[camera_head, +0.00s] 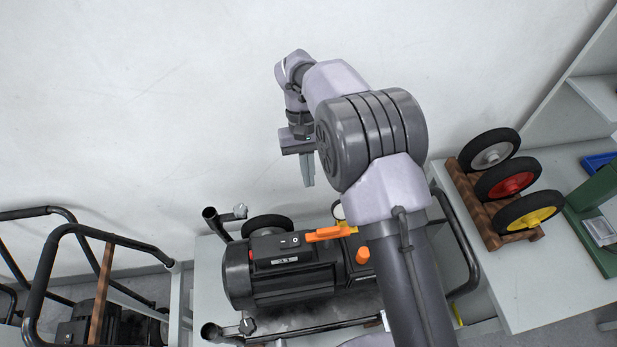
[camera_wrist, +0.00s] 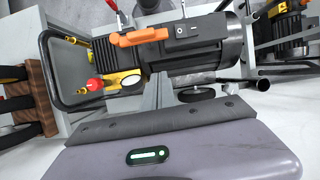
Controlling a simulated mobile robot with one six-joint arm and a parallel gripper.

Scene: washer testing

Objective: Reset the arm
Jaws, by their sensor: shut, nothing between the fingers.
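My gripper (camera_head: 307,170) hangs from my bent arm above the far side of the pressure washer (camera_head: 290,283) in the head view. Its fingers are together with nothing between them. In the wrist view, my gripper (camera_wrist: 158,92) points toward the washer (camera_wrist: 185,55), apart from it as far as I can tell. The washer has a black motor, an orange handle (camera_head: 330,233) and an orange knob (camera_head: 362,255). My arm hides part of the washer's right side in the head view.
A wooden rack (camera_head: 477,205) with three wheels stands on the table (camera_head: 545,285) at the right. A green device (camera_head: 598,205) is at the far right edge. Black tube frames (camera_head: 60,240) stand at the lower left. A white wall (camera_head: 120,110) is behind.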

